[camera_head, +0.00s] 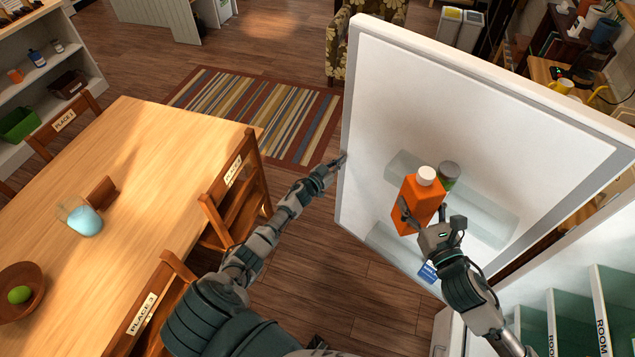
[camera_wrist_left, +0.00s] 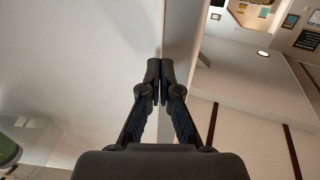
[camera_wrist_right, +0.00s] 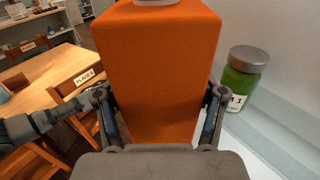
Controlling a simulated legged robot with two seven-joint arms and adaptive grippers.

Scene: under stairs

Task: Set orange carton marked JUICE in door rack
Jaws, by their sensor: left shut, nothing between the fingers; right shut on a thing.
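The orange carton (camera_head: 418,203) with a white cap is upright in my right gripper (camera_head: 424,222), in front of the open fridge door's inner side. It fills the middle of the right wrist view (camera_wrist_right: 158,70), between the fingers; no JUICE marking shows. The door rack (camera_head: 482,215) is a clear shelf on the door (camera_head: 480,110). A green jar with a grey lid (camera_head: 449,176) stands in it beside the carton; the jar also shows in the right wrist view (camera_wrist_right: 243,80). I cannot tell whether the carton's base touches the rack. My left gripper (camera_head: 341,157) is shut and empty at the door's edge.
A lower clear rack (camera_head: 385,243) holds a blue labelled item (camera_head: 428,272). The fridge's shelves (camera_head: 575,315) are at the lower right. A wooden table (camera_head: 130,190) with chairs stands on the left. The upper rack has room right of the jar.

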